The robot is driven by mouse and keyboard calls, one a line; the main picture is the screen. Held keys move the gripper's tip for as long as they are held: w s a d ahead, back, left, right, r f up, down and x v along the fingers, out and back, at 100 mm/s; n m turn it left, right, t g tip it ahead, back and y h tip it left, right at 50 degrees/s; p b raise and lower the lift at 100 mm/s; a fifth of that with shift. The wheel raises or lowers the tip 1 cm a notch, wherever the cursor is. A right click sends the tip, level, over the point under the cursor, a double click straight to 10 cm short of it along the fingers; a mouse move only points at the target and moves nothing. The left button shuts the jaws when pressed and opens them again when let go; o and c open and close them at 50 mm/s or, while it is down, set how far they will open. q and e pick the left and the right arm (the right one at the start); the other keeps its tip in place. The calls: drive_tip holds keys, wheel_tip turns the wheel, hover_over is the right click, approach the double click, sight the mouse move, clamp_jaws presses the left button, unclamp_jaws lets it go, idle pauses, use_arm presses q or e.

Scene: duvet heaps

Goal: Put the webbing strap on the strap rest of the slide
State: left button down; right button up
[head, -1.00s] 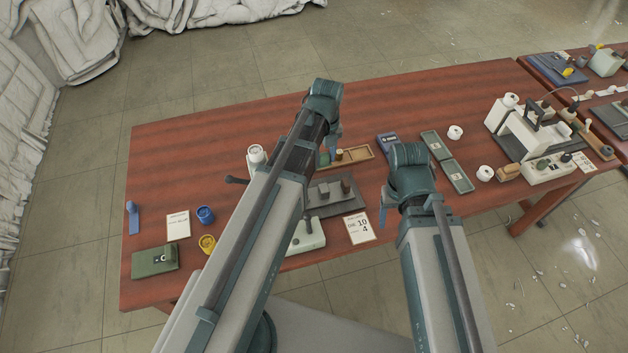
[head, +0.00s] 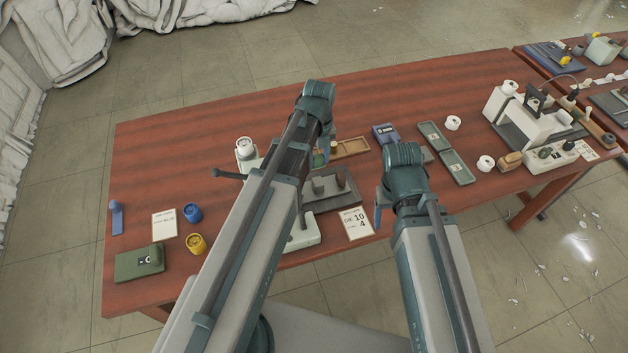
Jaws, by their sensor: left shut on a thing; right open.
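My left gripper (head: 325,142) is over the middle of the table, by a wooden tray (head: 350,147). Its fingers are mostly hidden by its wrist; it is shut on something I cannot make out. I cannot pick out the webbing strap in this view. A dark grey plate with upright blocks (head: 345,199), perhaps the slide, lies just in front of the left gripper, partly behind that arm. I cannot tell which part is the strap rest. My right gripper (head: 379,208) is open, above the front of the table, right of a printed card.
The card (head: 356,223) lies at the table's front edge. A pale machine (head: 302,230) with a side lever is partly behind my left arm. Green trays (head: 458,168) and a white sewing machine (head: 530,118) stand right. Blue and yellow cups (head: 196,243) stand left. The table's back left is clear.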

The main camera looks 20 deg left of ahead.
sight(318, 183)
use_arm(q)
drive_tip(key=shift+f+b, duration=3.75)
drive_tip(key=shift+f, duration=0.5)
drive_tip(key=shift+f, duration=0.15)
drive_tip(key=shift+f, duration=0.15)
drive_tip(key=shift+c, duration=2.1)
unclamp_jaws()
drive_tip(key=shift+r, duration=0.25)
